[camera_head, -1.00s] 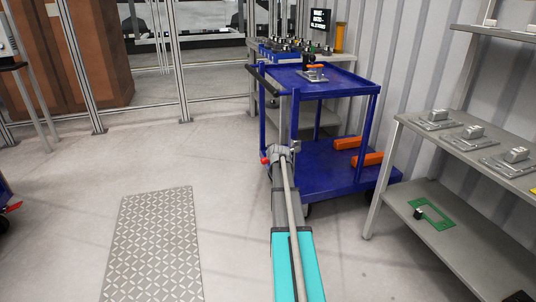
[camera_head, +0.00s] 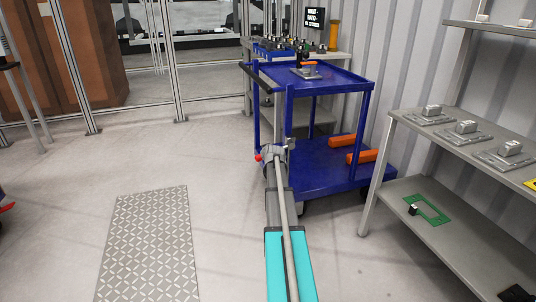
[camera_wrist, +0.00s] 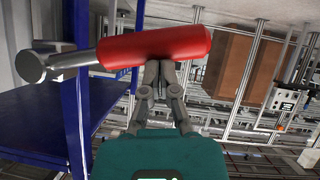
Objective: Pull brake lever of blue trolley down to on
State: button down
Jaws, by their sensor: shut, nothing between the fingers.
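The blue trolley (camera_head: 340,172) stands right of centre, with a flat top shelf and a lower shelf. Its brake lever has a red grip (camera_wrist: 155,46) on a metal rod, lying nearly level across the wrist view. A bit of the red grip (camera_head: 258,158) also shows in the head view at the trolley's near left side. My gripper (camera_wrist: 158,72) is shut and empty, with its fingertips right at the grip's edge in the wrist view. I cannot tell whether they touch it. In the head view my arm hides most of the lever and the fingers.
Orange blocks (camera_head: 362,156) lie on the trolley's lower shelf, and a metal fixture (camera_head: 312,73) on its top. A grey shelf rack (camera_head: 375,185) with metal parts stands close on the right. A ribbed floor plate (camera_head: 147,245) lies left, with open floor around it.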

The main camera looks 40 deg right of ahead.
jog(key=shift+r, duration=0.1)
jog(key=w+r+p+v, duration=0.1)
jog(key=r+p+v, duration=0.1)
jog(key=p+v, duration=0.6)
jog(key=v, duration=0.4)
jog(key=shift+a+r, duration=0.3)
jog(key=shift+a, duration=0.05)
jog(key=shift+w, duration=0.1)
dwell(0.4)
